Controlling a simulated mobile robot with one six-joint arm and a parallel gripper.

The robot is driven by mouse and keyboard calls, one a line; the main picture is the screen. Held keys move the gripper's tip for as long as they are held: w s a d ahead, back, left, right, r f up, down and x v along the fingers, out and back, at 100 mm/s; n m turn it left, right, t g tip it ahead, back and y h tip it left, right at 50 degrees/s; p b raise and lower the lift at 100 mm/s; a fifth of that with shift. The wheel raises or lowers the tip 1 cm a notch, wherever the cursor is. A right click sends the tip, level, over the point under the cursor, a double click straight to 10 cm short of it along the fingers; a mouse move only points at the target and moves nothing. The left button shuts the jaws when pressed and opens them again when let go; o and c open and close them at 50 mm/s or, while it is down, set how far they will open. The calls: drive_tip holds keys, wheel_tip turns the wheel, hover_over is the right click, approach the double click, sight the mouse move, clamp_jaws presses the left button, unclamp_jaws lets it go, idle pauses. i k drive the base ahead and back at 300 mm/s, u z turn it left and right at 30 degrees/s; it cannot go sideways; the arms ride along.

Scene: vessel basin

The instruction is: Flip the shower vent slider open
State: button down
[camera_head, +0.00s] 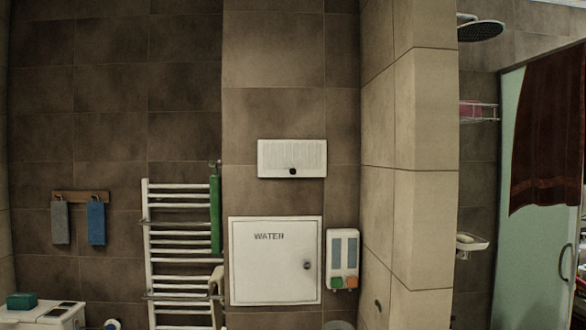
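A white rectangular vent panel (292,150) with fine vertical slats is fixed on the brown tiled wall, near the middle of the head view. A small dark round knob (292,171) sits at the middle of its lower edge; I take it to be the slider. Whether the slots behind the slats are open or closed is too small to tell. My gripper is not in view, and nothing touches the vent.
Below the vent is a white cabinet door marked WATER (276,261), with a dispenser (342,259) at its right. A white towel rack (181,255) stands left. A tiled wall corner (425,165) juts out right, before the shower's glass door (530,265). The wall around the vent is clear.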

sight(292, 171)
drive_tip(key=i, duration=0.85)
drive_tip(key=u, duration=0.05)
